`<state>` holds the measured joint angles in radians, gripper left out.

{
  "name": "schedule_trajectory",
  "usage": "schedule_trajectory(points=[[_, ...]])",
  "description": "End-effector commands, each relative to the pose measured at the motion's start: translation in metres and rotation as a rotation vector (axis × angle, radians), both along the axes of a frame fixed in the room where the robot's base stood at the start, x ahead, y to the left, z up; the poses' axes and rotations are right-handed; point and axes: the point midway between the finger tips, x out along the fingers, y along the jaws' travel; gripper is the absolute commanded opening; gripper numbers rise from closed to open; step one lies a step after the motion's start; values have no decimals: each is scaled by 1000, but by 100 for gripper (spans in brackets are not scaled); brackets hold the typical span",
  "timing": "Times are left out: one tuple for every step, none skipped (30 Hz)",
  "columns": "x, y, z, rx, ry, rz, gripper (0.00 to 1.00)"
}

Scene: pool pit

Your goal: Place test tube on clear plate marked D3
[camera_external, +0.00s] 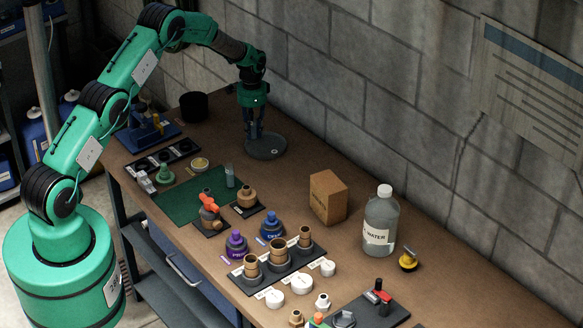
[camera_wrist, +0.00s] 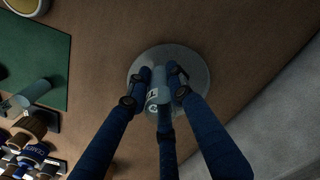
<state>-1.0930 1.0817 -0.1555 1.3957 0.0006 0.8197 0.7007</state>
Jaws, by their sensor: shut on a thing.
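My gripper (camera_external: 252,136) reaches down at the far end of the bench, over a round grey plate (camera_external: 272,152). In the wrist view my gripper's blue fingers (camera_wrist: 158,92) are closed around a small pale grey cylinder with a white label (camera_wrist: 152,95), which looks like the test tube. The round plate (camera_wrist: 187,58) lies directly beneath it and looks translucent. I cannot tell whether the tube touches the plate. No D3 mark is readable. Another clear cylinder (camera_external: 230,176) stands on the green mat; it also shows in the wrist view (camera_wrist: 34,94).
The green mat (camera_external: 183,207) lies left of the plate. A black cup (camera_external: 194,106) stands behind it. A cardboard box (camera_external: 327,197), water bottle (camera_external: 380,222) and several brown fittings (camera_external: 278,252) stand nearer. The block wall runs close along the right.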

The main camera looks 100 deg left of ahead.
Motion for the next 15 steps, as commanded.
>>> schedule_trajectory(points=[[0,-1,-6,-1,1,0,3],[0,-1,-9,-1,1,0,3],[0,-1,-12,-1,1,0,3],[0,0,-14,-1,1,0,3],[0,0,-16,0,0,0,3],[0,0,-18,0,0,0,3],[0,0,-19,0,0,0,3],[0,0,-20,0,0,0,3],[0,0,-20,0,0,0,3],[0,0,-20,0,0,0,3],[0,0,-20,0,0,0,3],[0,0,-20,0,0,0,3],[0,0,-20,0,0,0,3],[0,0,-20,0,0,0,3],[0,0,-20,0,0,0,3]])
